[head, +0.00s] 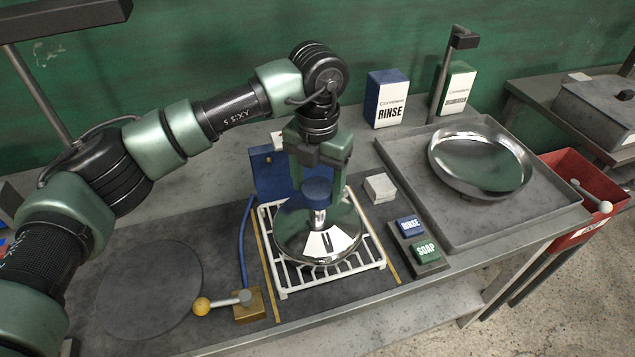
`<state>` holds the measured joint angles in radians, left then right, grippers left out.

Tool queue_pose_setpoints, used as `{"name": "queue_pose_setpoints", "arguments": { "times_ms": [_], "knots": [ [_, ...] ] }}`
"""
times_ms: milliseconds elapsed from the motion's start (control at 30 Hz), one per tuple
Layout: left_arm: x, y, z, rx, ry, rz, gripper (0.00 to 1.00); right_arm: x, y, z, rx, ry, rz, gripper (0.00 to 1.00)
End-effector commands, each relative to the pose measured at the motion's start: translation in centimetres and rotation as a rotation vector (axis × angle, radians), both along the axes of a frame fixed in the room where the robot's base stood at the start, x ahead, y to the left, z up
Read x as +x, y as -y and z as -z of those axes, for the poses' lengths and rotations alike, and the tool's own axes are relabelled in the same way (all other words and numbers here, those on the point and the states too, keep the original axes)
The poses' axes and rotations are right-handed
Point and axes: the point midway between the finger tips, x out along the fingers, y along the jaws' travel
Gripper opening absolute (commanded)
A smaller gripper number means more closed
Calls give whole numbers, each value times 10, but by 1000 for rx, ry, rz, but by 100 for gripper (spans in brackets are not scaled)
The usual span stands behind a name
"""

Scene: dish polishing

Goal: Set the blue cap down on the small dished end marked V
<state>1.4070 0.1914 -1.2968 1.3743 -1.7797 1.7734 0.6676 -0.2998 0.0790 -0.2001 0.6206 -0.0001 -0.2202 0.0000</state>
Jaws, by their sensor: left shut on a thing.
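The blue cap (317,189) is between the fingers of my left gripper (318,184), which is shut on it. The cap is upright above the small dished end (290,238), a shiny metal dome. I cannot tell whether the cap touches the dome or is just above it. The dome has a white patch (332,242) with dark strokes on its near side; the letter is not clearly readable. The dome lies on a white wire rack (374,262). My gripper hides the dome's far side. My right gripper is not in view.
A blue bracket (268,174) stands behind the rack. A lever with an orange knob (202,306) is at front left. RINSE and SOAP buttons (425,250) are right of the rack. A large metal dish (480,160) sits on a grey tray (465,232). A red bin (577,170) is far right.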

Motion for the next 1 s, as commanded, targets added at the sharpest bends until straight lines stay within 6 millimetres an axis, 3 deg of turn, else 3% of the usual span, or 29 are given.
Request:
{"name": "queue_pose_setpoints", "arguments": {
  "times_ms": [1000],
  "knots": [
    [0, 0, 1, 1, 0, 0, 27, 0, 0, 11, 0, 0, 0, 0]
  ]
}}
